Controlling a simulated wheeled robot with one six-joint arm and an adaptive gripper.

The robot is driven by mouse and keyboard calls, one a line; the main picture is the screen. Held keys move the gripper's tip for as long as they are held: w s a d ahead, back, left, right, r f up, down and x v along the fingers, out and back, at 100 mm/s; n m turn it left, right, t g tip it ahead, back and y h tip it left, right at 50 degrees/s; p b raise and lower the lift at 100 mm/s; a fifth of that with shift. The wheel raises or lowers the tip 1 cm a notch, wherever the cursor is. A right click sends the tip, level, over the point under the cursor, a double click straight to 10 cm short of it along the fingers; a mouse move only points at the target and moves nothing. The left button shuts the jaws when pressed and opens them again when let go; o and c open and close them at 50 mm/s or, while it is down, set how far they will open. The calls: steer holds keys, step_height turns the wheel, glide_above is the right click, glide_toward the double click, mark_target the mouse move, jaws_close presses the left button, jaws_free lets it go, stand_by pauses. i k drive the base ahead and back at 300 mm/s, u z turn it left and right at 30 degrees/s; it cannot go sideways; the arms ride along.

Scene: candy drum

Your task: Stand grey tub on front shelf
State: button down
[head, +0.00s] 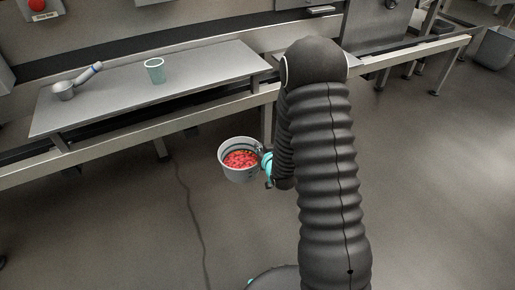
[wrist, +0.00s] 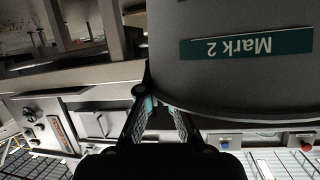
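The grey tub (head: 228,174) is full of small red candies and hangs upright above the floor, in front of the steel shelf (head: 205,62). My gripper (head: 267,166) is at the tub's right side and shut on it; the exact contact is partly hidden. In the wrist view the tub (wrist: 225,80) fills the upper right, with a green label reading "Mark 2" upside down. The gripper fingers (wrist: 162,108) meet the tub's edge there. The shelf is lower-lying furniture along the wall, with bare room on its top.
A small metal scoop (head: 63,91) with a blue-grey handle lies at the shelf's left end. A pale green cup (head: 155,71) stands near its middle. A rail (head: 105,150) runs along the shelf's front. Open floor lies in front.

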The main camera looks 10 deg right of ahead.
mark_target(237, 58)
steer(key=u, duration=3.9)
steer(key=k, duration=2.3)
steer(key=z, duration=1.8)
steer(key=i, duration=0.5)
steer(key=u, duration=0.1)
